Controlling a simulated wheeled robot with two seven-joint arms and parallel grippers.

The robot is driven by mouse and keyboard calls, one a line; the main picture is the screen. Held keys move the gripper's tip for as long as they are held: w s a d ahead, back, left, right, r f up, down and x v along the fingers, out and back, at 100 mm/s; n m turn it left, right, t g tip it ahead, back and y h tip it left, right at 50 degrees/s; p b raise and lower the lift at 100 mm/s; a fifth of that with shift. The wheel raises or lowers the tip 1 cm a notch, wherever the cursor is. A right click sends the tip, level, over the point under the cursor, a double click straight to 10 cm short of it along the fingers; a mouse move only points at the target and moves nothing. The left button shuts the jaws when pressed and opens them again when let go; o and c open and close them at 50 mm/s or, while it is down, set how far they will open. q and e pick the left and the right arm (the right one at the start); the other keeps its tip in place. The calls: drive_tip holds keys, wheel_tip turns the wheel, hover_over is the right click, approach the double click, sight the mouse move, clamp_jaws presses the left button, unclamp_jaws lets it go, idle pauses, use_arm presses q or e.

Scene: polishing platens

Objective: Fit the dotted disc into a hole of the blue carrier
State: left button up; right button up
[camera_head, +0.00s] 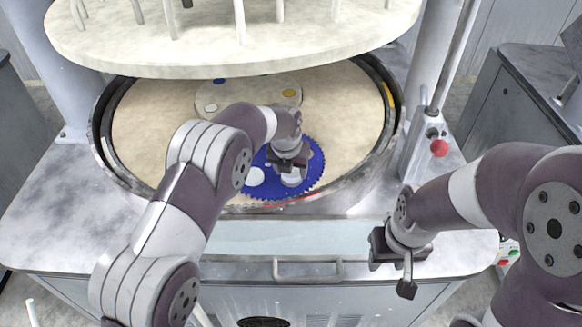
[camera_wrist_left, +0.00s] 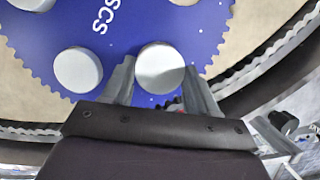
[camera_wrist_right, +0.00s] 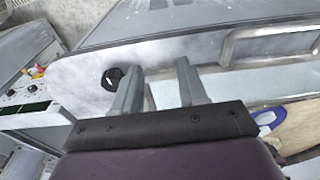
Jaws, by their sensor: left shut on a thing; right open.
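The blue toothed carrier (camera_head: 316,160) lies on the tan lower platen near its front edge. It also shows in the left wrist view (camera_wrist_left: 120,22), with several pale round spots on it. My left gripper (camera_head: 290,168) is over the carrier and shut on a pale disc (camera_wrist_left: 160,68), which sits between its fingers (camera_wrist_left: 163,84). I see no clear dots on this disc, and cannot tell whether it is seated in a hole or just above one. Another pale disc (camera_head: 254,176) lies on the carrier to the left. My right gripper (camera_head: 393,262) is open and empty in front of the machine.
The tan lower platen (camera_head: 150,130) has a dark toothed rim around it. A large upper platen (camera_head: 240,45) hangs above its back part. A drawer handle (camera_head: 307,268) is on the front.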

sight(289, 179)
use_arm(q)
drive_tip(key=shift+f+b, duration=0.5)
drive_tip(key=shift+f, duration=0.4)
drive_tip(key=o, duration=1.3)
drive_tip(key=shift+s, duration=0.1)
drive_tip(key=shift+d, duration=0.1)
drive_tip(key=shift+f, duration=0.15)
drive_tip(key=shift+s, duration=0.1)
drive_tip(key=b+v, duration=0.1)
drive_tip(key=v, duration=0.3)
drive_tip(key=b+v, duration=0.1)
drive_tip(key=v, duration=0.3)
drive_tip(key=shift+w, duration=0.25)
